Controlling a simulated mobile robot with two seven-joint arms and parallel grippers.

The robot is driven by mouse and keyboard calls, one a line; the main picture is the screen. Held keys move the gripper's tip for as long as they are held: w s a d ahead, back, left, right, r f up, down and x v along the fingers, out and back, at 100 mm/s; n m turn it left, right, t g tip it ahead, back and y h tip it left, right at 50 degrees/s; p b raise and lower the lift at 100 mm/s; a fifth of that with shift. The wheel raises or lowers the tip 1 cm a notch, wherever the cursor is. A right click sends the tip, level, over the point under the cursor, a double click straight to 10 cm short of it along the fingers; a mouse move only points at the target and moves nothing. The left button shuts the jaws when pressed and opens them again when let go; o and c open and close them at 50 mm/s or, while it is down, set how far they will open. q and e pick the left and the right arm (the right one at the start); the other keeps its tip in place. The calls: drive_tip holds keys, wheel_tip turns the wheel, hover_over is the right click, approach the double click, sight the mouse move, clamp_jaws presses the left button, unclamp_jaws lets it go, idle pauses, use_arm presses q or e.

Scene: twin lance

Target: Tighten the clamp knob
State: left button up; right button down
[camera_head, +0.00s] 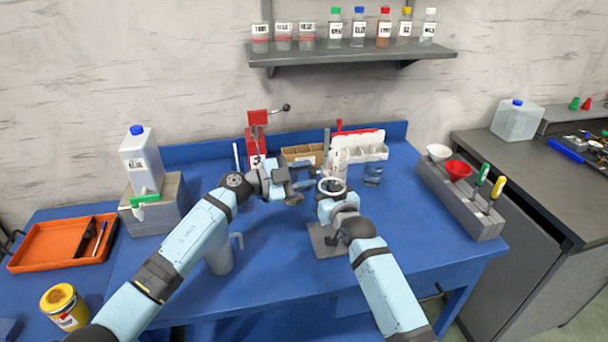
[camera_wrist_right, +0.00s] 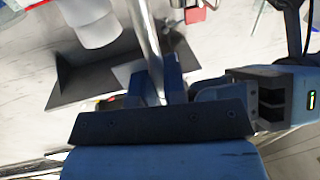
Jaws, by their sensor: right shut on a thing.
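A lab stand has a flat grey base (camera_head: 325,241) near the middle of the blue table. A pale ring (camera_head: 331,187) sits above my right gripper. The stand's metal rod (camera_wrist_right: 149,45) runs down between the fingers of my right gripper (camera_wrist_right: 160,85), which is shut on it; in the head view this gripper (camera_head: 333,205) is just below the ring. My left gripper (camera_head: 298,185) is just left of the ring, close to the right one. Its finger opening is too small to tell. The clamp knob cannot be made out, as the grippers crowd that spot.
A grey pitcher (camera_head: 221,255) stands below my left arm. A red press (camera_head: 258,143), a cardboard box (camera_head: 304,153) and a white bin (camera_head: 369,152) line the back. A glass beaker (camera_head: 373,175) stands right of the ring. A grey rack (camera_head: 462,205) holds funnels and screwdrivers. The table's front right is clear.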

use_arm(q)
drive_tip(key=c, duration=0.5)
drive_tip(key=shift+o, duration=0.2)
drive_tip(key=shift+m, duration=0.4)
drive_tip(key=m+g, duration=0.1)
drive_tip(key=m, duration=0.8)
drive_tip(key=m+g+h, duration=0.1)
drive_tip(key=m, duration=0.8)
drive_tip(key=m+g+h, duration=0.1)
drive_tip(key=m, duration=0.8)
drive_tip(key=shift+w+m, duration=0.25)
drive_tip(key=shift+m, duration=0.05)
drive_tip(key=o, duration=0.9)
